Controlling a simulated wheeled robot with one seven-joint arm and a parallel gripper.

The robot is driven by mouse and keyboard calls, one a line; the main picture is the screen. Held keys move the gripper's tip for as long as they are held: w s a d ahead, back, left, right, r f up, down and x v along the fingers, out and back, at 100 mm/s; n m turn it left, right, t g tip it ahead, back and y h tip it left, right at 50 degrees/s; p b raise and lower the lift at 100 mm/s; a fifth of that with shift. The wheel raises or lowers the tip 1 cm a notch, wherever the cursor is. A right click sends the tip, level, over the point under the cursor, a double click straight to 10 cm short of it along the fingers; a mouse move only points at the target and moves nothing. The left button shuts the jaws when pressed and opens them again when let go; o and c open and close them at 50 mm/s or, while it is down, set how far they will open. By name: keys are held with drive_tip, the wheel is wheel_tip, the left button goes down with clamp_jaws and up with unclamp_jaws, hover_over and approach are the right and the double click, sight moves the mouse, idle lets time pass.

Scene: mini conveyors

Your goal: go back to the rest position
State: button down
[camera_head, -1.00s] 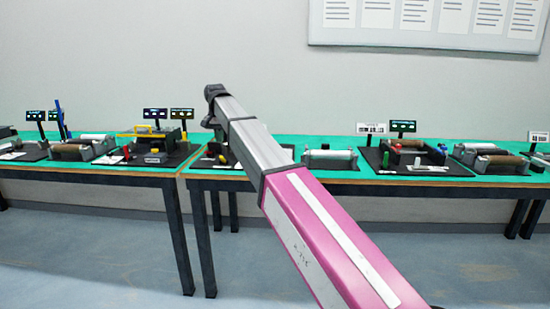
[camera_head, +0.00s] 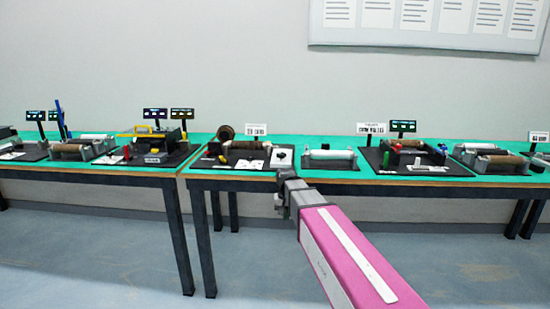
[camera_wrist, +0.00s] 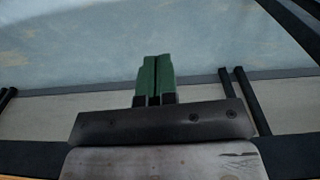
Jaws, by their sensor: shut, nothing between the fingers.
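My gripper (camera_wrist: 154,80) shows in the wrist view with its two green fingers together and nothing between them. Below the fingers are floor and dark table legs. In the head view my arm, pink and grey, reaches up from the lower right. Its grey end stands in front of the near edge of the right table (camera_head: 375,180). The fingers cannot be made out in the head view.
Two green-topped tables stand along the wall, the other being the left table (camera_head: 110,166). They carry several mini conveyors, such as one with a brown roller (camera_head: 245,145) and one with a white roller (camera_head: 330,155). The floor (camera_head: 110,250) in front is clear.

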drive_tip(key=s+d+f, duration=1.3)
drive_tip(key=s+d, duration=0.1)
drive_tip(key=s, duration=0.3)
drive_tip(key=shift+d, duration=0.25)
drive_tip(key=shift+f, duration=0.1)
idle(0.4)
